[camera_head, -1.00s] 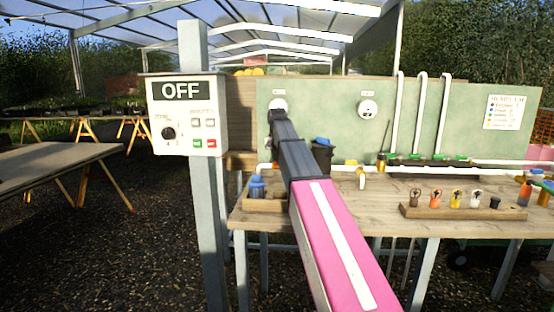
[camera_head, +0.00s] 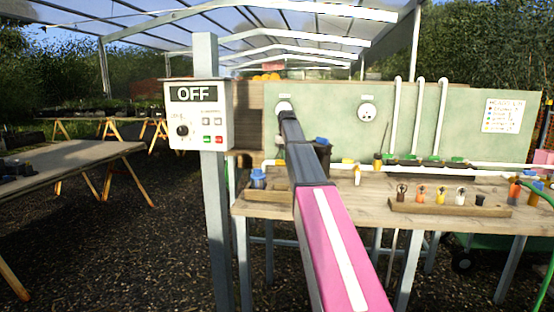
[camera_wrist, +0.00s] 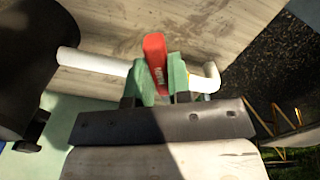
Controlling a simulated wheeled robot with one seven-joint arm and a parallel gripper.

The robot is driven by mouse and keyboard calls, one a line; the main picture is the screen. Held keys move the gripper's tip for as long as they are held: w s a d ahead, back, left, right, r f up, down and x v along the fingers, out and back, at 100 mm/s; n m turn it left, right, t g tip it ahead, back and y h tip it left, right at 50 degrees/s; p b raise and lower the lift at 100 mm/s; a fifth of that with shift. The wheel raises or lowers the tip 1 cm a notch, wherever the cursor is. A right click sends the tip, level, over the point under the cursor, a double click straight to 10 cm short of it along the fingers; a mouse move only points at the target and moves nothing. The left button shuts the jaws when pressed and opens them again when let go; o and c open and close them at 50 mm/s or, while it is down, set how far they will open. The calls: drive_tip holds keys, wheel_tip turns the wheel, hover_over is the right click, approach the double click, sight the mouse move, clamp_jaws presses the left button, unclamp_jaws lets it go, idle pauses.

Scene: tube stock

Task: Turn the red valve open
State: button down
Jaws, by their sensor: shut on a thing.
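The red valve handle (camera_wrist: 155,58) shows in the wrist view, upright in the picture, with a white pipe on both sides of it. My gripper (camera_wrist: 159,82) has its two green fingers on either side of the handle's lower part and is shut on it. In the head view my pink and dark arm reaches to the left end of the bench and hides the valve and my gripper.
The white pipe (camera_wrist: 95,63) runs by the wooden bench top (camera_wrist: 210,30). A black container (camera_wrist: 35,60) stands close at the left in the wrist view. A control box (camera_head: 198,115) reading OFF is on a post left of my arm. A rack of colored pieces (camera_head: 440,208) lies on the bench at right.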

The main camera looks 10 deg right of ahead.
drive_tip(key=w+d+n, duration=0.1)
drive_tip(key=n, duration=0.2)
drive_tip(key=w+d+n, duration=0.1)
drive_tip(key=d+n, duration=0.1)
drive_tip(key=n, duration=0.1)
drive_tip(key=d+n, duration=0.1)
drive_tip(key=n, duration=0.2)
drive_tip(key=shift+w+d+n, duration=0.25)
drive_tip(key=shift+w+n, duration=0.15)
drive_tip(key=shift+w+d+n, duration=0.15)
drive_tip(key=shift+w+n, duration=0.15)
drive_tip(key=shift+n, duration=0.35)
drive_tip(key=shift+w+d+n, duration=0.15)
drive_tip(key=shift+w+n, duration=0.1)
drive_tip(key=shift+n, duration=0.4)
drive_tip(key=c, duration=1)
unclamp_jaws()
drive_tip(key=shift+c, duration=0.2)
drive_tip(key=shift+r, duration=0.1)
wheel_tip(320, 180, up, 11)
drive_tip(key=shift+f, duration=0.2)
